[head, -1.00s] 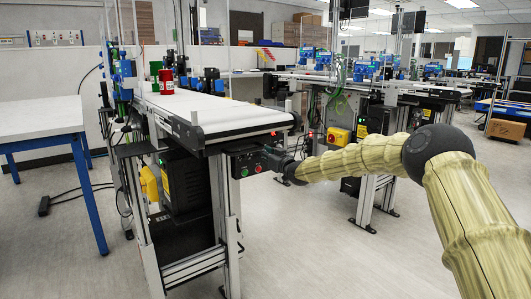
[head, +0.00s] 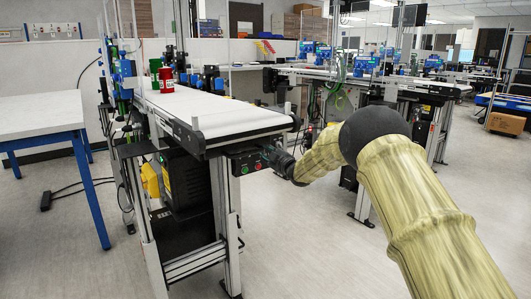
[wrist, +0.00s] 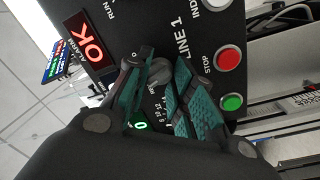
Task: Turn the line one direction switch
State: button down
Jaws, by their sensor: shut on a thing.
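The black LINE 1 control panel (wrist: 207,60) fills much of the wrist view, tilted in the picture. It also shows in the head view, at the near end of the white belt (head: 243,163). My gripper (wrist: 160,77) is at the panel, its two teal fingers on either side of a grey rotary switch (wrist: 158,72) and shut on it. The fingers partly hide the switch and its labels, so its pointer position is unclear. In the head view my gripper (head: 274,157) is small and dark against the panel's right part.
A red stop button (wrist: 228,60) and a green button (wrist: 232,103) lie right of the fingers. A lit OK sign (wrist: 90,45) is at the left. A red can (head: 166,80) stands on the conveyor belt (head: 215,115). Open floor lies in front.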

jog(key=n+b, duration=0.1)
jog(key=n, duration=0.4)
jog(key=shift+r+y, duration=0.1)
jog(key=shift+y, duration=0.2)
jog(key=shift+n, duration=0.4)
jog(key=c, duration=1.2)
grip_release()
jog(key=v, duration=1.2)
jog(key=shift+w+d, duration=0.1)
